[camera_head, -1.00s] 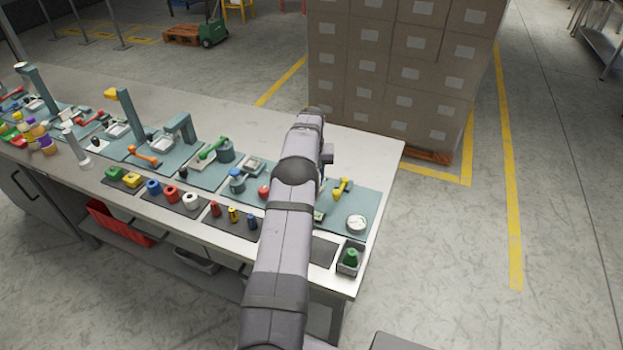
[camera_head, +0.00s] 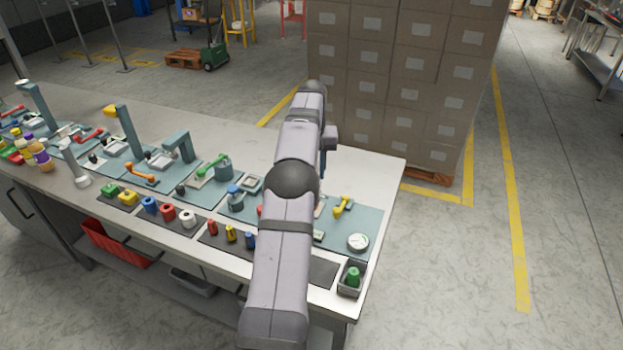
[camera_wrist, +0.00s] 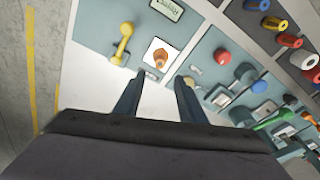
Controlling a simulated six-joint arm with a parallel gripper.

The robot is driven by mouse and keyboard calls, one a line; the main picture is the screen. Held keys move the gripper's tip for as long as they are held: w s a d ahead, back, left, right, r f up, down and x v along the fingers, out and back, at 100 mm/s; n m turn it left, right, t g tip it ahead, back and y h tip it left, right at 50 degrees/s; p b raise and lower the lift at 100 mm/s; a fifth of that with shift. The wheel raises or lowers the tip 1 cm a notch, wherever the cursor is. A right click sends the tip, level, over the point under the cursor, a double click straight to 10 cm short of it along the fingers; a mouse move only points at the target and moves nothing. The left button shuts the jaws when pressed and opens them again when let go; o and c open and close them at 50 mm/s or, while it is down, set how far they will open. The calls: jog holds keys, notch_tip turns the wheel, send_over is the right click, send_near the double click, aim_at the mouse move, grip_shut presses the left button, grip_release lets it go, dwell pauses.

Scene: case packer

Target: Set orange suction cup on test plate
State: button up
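The orange suction cup (camera_wrist: 160,57) stands on a white square test plate (camera_wrist: 151,46) set in a teal mat, in the wrist view. My gripper (camera_wrist: 160,76) is open, its two dark fingers apart on either side of the line to the cup. The cup shows beyond the fingertips, and nothing is seen between the fingers. In the head view my arm hides the cup and most of the plate, and the gripper is largely hidden too.
A yellow handle (camera_head: 343,206) and a round dial (camera_head: 358,242) are near the plate. A red button (camera_wrist: 222,57) is on the other side in the wrist view. A grey bin with a green piece (camera_head: 353,277) stands at the bench corner. Stacked cartons (camera_head: 395,80) rise behind the bench.

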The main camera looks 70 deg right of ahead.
jog(key=shift+r, duration=0.1)
jog(key=w+a+r+n, duration=0.1)
jog(key=w+a+n, duration=0.3)
jog(key=w+a, duration=1.1)
jog(key=w+a+n+y, duration=0.1)
jog(key=w+a+n, duration=0.25)
jog(key=a, duration=1.25)
jog(key=s+a+f+n, duration=0.2)
jog(key=a, duration=1.3)
jog(key=s+a+f+n, duration=0.2)
jog(key=s+a, duration=0.4)
jog(key=s+a+f+n, duration=0.2)
jog(key=s+a, duration=0.4)
jog(key=shift+s+a+f+g+y, duration=0.15)
jog(key=shift+a+f+g+y, duration=0.05)
jog(key=shift+f+g+y, duration=0.1)
